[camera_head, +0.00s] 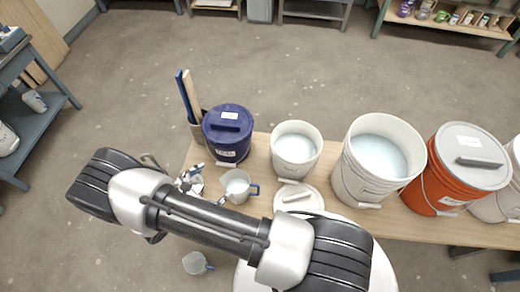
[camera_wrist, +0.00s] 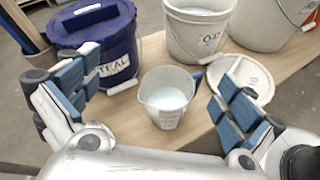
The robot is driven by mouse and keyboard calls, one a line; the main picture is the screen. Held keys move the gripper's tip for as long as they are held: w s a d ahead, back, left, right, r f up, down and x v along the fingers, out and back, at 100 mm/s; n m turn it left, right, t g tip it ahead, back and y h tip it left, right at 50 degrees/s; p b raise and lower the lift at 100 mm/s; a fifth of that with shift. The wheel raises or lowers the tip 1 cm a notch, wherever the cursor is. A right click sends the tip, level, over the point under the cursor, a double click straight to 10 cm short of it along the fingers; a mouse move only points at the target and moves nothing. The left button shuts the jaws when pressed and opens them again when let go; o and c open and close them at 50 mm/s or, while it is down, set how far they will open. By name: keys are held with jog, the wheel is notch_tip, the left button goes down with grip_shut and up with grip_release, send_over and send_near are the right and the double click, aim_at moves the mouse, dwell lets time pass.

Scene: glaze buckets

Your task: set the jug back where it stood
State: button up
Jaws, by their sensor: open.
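A pale, translucent jug (camera_head: 237,186) with a blue handle stands upright near the front edge of the wooden bench, in front of the white bucket and the blue bucket. It holds whitish liquid, seen in the wrist view inside the jug (camera_wrist: 166,97). My gripper (camera_head: 190,180) is open and empty, just left of the jug in the head view. In the wrist view the jug shows between the blue-padded fingers of my gripper (camera_wrist: 158,80), beyond them. I cannot tell the exact gap. My arm hides part of the bench front.
A lidded blue bucket (camera_head: 228,132), an open white bucket (camera_head: 295,170), a larger open bucket (camera_head: 350,185) and an orange bucket (camera_head: 432,180) stand along the bench (camera_head: 262,160). A white lid (camera_head: 310,204) lies right of the jug. Another jug (camera_head: 195,263) is below, apparently on the floor.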

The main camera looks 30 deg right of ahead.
jog(key=s+d+r+m+g+y, duration=0.1)
jog(key=d+r+m+g, duration=0.15)
jog(key=r, duration=0.55)
jog(key=s+d+r+m+g+y, duration=0.15)
jog(key=r+m, duration=0.25)
jog(key=r, duration=0.4)
jog(key=d+r+m+g+y, duration=0.1)
jog(key=d+r+m+g, duration=0.2)
jog(key=r, duration=0.6)
jog(key=s+d+r+m+t+y, duration=0.1)
jog(key=s+r+m+t+y, duration=0.4)
jog(key=s+r, duration=1)
jog(key=s+m+y, duration=0.1)
jog(key=m+y, duration=0.2)
jog(key=m, duration=0.2)
jog(key=shift+d+r+t, duration=0.15)
jog(key=shift+d+t, duration=0.25)
jog(key=shift+m, duration=0.25)
